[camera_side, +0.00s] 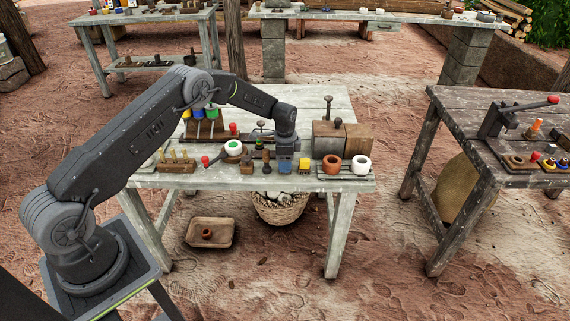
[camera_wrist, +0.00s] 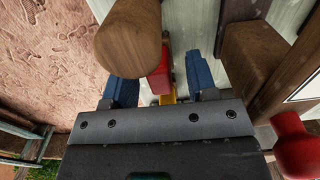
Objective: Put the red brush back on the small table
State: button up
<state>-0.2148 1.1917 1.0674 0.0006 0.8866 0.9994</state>
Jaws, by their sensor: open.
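In the wrist view, a narrow red piece (camera_wrist: 160,76) shows between my blue fingers, partly hidden by a round wooden piece in front. It may be part of the red brush; I cannot make out the whole brush. My gripper (camera_wrist: 162,86) is open, with its fingers apart on either side of the red piece. In the side view, my gripper (camera_side: 286,164) is low at the front edge of a pale wooden table (camera_side: 230,180), and no red brush can be clearly told there.
A yellow piece (camera_side: 304,165) is close right of my gripper. An orange pot (camera_side: 332,164) and a white pot (camera_side: 361,164) stand further right. Wooden stamps (camera_side: 247,161) stand to the left. In the wrist view, a round wooden piece (camera_wrist: 130,45) and a red knob (camera_wrist: 297,150) are close.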

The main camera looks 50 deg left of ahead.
jog(key=s+d+r+n+t, duration=0.1)
jog(key=s+d+r, duration=0.15)
jog(key=r, duration=0.95)
jog(key=s+d+r+n, duration=0.1)
jog(key=s+d+r, duration=0.15)
jog(key=r, duration=0.95)
jog(key=s+d+r+n+t, duration=0.25)
jog(key=s+r, duration=0.35)
jog(key=s, duration=0.4)
jog(key=s+d+r+n+t, duration=0.1)
jog(key=s+d+r+n, duration=0.15)
jog(key=s+r, duration=0.55)
jog(key=s+d+f+n, duration=0.1)
jog(key=s+f, duration=0.1)
jog(key=s, duration=0.4)
jog(key=s+d+f+n+t, duration=0.1)
jog(key=s+f, duration=0.1)
jog(key=s, duration=0.5)
jog(key=shift+s+d+f, duration=0.2)
jog(key=shift+s+f, duration=0.1)
jog(key=shift+f, duration=0.05)
jog(key=shift+c, duration=0.3)
